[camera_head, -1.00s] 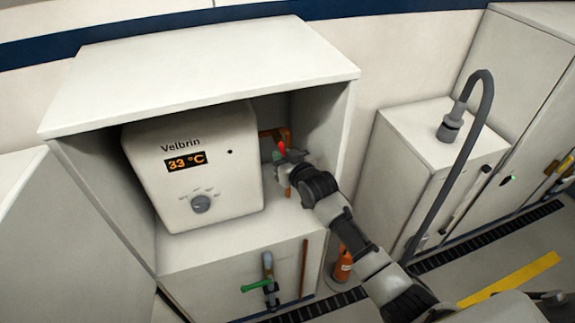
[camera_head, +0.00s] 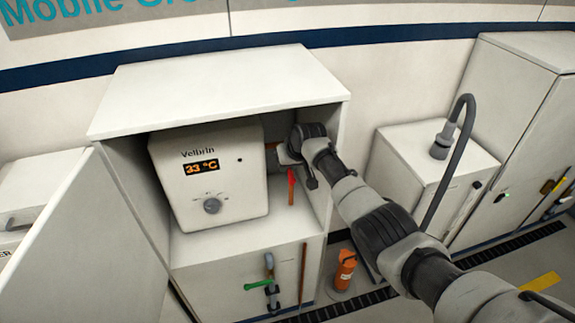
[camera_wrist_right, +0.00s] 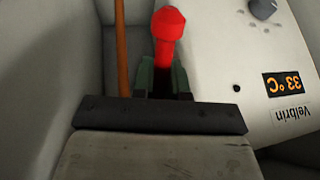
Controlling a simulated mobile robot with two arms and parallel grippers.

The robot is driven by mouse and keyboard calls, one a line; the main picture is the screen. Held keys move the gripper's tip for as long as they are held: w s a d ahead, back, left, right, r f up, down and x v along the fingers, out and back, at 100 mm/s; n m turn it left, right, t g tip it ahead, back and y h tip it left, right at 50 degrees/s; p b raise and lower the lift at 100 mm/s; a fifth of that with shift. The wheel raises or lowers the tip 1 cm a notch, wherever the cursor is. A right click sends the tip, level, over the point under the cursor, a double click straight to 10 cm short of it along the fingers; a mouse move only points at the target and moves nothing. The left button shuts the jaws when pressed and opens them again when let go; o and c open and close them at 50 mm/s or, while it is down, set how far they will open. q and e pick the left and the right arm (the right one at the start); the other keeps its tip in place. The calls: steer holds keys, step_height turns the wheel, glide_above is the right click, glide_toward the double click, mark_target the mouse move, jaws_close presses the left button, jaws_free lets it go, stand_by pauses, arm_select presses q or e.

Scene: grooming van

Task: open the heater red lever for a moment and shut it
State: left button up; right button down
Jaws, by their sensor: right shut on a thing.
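The white Velbrin heater (camera_head: 212,175) sits in an open cabinet and its display reads 33 °C. The red lever (camera_head: 291,186) is just right of the heater, pointing down beside a copper pipe. My right gripper (camera_head: 287,162) reaches in from the right, at the upper end of the lever. In the right wrist view, the red lever (camera_wrist_right: 168,27) comes out between the dark fingers of my right gripper (camera_wrist_right: 164,76), which is shut on it. The valve behind the lever is mostly hidden by the gripper. My left gripper is out of view.
The cabinet's right wall (camera_head: 325,150) stands close to my right arm. A green-handled valve (camera_head: 260,284) is on the lower front. An orange bottle (camera_head: 345,269) stands on the floor to the right, near a white unit (camera_head: 415,150) with a grey hose.

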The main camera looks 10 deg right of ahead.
steer(key=shift+r+g+b, duration=0.2)
steer(key=shift+g+b, duration=0.2)
steer(key=shift+g, duration=0.5)
steer(key=c, duration=1.1)
jaws_free()
steer(key=shift+c, duration=0.2)
steer(key=shift+r, duration=0.1)
steer(key=shift+s+d+r, duration=0.1)
steer(key=shift+s+r, duration=0.05)
steer(key=shift+r, duration=0.45)
steer(key=s+d+r, duration=0.1)
steer(key=s+d, duration=0.6)
steer(key=s, duration=0.3)
steer(key=shift+s+d+r+b, duration=0.15)
steer(key=shift+s+r+b, duration=0.05)
steer(key=shift+s+b, duration=0.1)
